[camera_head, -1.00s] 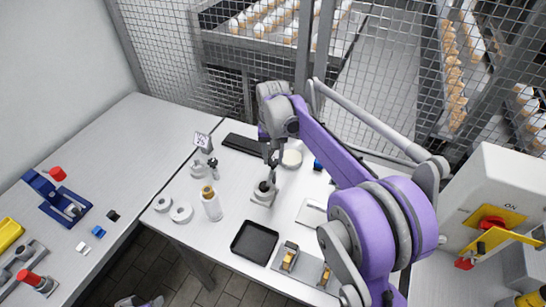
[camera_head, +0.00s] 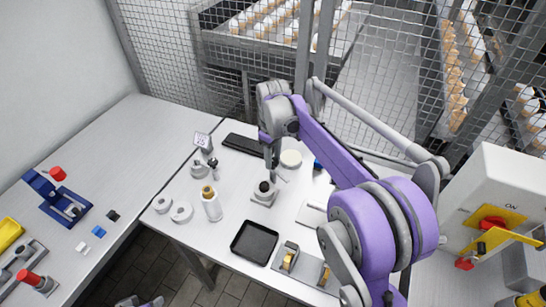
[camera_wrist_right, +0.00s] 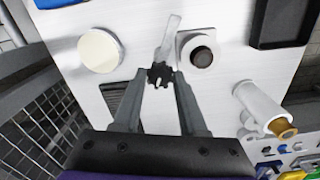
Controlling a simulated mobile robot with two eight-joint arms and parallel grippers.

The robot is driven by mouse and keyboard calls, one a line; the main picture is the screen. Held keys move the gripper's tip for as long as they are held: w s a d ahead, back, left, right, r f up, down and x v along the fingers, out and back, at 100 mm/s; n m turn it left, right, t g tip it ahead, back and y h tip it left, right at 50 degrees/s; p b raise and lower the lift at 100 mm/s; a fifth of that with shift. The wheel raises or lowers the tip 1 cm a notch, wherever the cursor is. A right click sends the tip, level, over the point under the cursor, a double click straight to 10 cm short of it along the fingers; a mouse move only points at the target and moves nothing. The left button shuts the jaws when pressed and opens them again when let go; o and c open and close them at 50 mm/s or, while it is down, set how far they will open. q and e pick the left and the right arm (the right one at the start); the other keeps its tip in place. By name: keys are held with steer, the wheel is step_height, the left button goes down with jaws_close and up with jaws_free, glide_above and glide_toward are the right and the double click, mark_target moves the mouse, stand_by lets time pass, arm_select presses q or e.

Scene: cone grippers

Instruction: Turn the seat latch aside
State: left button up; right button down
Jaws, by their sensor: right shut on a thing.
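The seat (camera_head: 262,198) is a pale block on the right part of the bench, with a dark round piece in its middle; it also shows in the right wrist view (camera_wrist_right: 185,38). The seat latch (camera_wrist_right: 171,35) is a light grey flat lever beside the seat, with a dark notched end between my fingers. My right gripper (camera_head: 271,169) is low over the bench beside the seat. In the right wrist view its fingertips (camera_wrist_right: 160,78) are shut on the latch's dark end. The fingers partly hide this end.
A white disc (camera_head: 291,158) lies behind the latch. A dark flat pad (camera_head: 243,144) is behind. A wire fence (camera_head: 250,45) bounds the back.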

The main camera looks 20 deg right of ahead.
mark_target(273, 162)
steer(key=n, duration=0.4)
steer(key=shift+n, duration=0.3)
stand_by(0.4)
steer(key=shift+c, duration=2.2)
jaws_free()
steer(key=shift+r, duration=0.15)
step_height(273, 162, up, 10)
steer(key=shift+r+p, duration=0.25)
steer(key=shift+p, duration=0.15)
steer(key=shift+s, duration=0.1)
